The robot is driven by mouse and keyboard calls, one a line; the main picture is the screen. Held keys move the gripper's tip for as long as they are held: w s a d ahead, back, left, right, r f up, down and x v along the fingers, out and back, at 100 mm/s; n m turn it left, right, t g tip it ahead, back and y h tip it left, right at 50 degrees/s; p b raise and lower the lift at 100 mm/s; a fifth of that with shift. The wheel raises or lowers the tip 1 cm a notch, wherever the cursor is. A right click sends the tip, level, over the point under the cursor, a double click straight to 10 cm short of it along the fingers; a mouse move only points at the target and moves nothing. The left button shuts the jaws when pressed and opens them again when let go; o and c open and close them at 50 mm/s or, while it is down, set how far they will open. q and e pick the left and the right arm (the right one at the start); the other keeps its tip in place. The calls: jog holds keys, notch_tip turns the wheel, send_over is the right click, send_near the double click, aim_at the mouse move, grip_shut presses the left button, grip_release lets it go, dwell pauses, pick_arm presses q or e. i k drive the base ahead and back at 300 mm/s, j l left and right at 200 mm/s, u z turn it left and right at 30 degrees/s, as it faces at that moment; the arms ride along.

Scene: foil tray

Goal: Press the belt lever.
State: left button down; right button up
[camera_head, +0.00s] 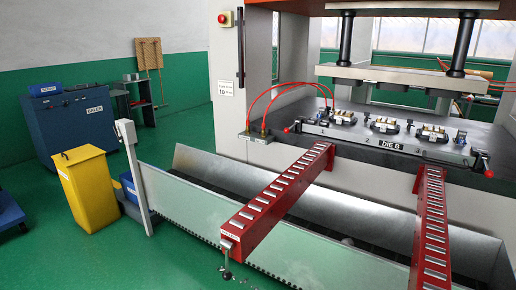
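A long metal scrap trough (284,249) with a toothed lower edge, perhaps the belt, runs across the front below the press. A pale post (138,178) with a small grey box (125,130) on top stands at its left end. This may carry the belt lever, but the handle is too small to make out. A small knobbed handle (226,273) hangs at the front end of the left red roller rail (277,204). No readable label names any of these as the belt lever. Neither of my grippers is in view.
The press holds a plate marked DIE B (388,145) with red-knobbed clamps. A second red roller rail (432,232) juts forward at right. A yellow bin (90,190) and a blue baler (84,122) stand at left. Green floor (70,255) is clear at front left.

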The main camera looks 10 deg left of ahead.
aim_at(120, 138)
jog(key=i+j, duration=0.2)
jog(key=j, duration=0.2)
jog(key=i+j, duration=0.2)
jog(key=j, duration=0.25)
jog(key=i+j, duration=0.2)
jog(key=j, duration=0.2)
jog(key=i+j+u, duration=0.1)
jog(key=i+j, duration=0.15)
jog(key=j, duration=0.2)
jog(key=i+j, duration=0.2)
jog(key=j, duration=0.2)
jog(key=i+j, duration=0.4)
jog(key=i, duration=0.15)
jog(key=i+j, duration=0.35)
jog(key=i, duration=0.25)
jog(key=k+j+u, duration=0.05)
